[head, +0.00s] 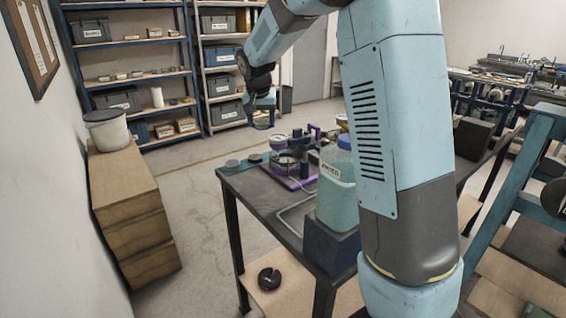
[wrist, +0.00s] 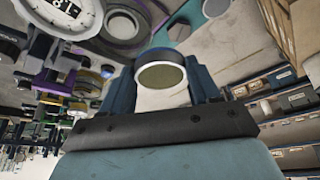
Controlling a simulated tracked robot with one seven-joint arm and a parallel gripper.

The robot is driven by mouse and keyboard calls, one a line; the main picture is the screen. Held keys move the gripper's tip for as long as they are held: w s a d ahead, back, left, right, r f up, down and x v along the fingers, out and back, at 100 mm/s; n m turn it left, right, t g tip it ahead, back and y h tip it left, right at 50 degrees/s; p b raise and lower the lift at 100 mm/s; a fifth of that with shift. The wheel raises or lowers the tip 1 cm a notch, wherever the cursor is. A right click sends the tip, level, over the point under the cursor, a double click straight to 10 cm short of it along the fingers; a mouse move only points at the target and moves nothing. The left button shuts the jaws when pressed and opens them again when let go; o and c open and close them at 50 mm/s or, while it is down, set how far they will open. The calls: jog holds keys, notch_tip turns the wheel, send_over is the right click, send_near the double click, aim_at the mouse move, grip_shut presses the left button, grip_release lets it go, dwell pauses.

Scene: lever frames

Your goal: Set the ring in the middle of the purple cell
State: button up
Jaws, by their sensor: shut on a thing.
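My gripper (head: 262,103) is up beyond the far left end of the dark table. In the wrist view my gripper (wrist: 161,82) has its two blue fingers closed on the sides of a round thing, apparently the ring (wrist: 160,54), with a blue upper edge, a pale rim and a dull green-yellow face. A purple-edged cell (head: 301,184) lies on the table, to the right of and below my gripper in the head view. Things standing around the cell partly hide it. The held ring is clear of the table.
A teal mat (head: 228,170) with grey discs lies at the table's left corner. A purple-banded tub (head: 278,142) and dark fixtures crowd the cell. A large bottle (head: 335,196) stands nearer, on a dark block.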

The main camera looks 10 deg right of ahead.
jog(key=w+d+r+m+g+h, duration=0.2)
jog(key=d+r+m+h, duration=0.1)
jog(key=d+m, duration=0.55)
jog(key=f, duration=1.7)
jog(key=shift+a+f, duration=0.25)
jog(key=shift+f, duration=0.05)
jog(key=o, duration=1)
jog(key=v, duration=1.2)
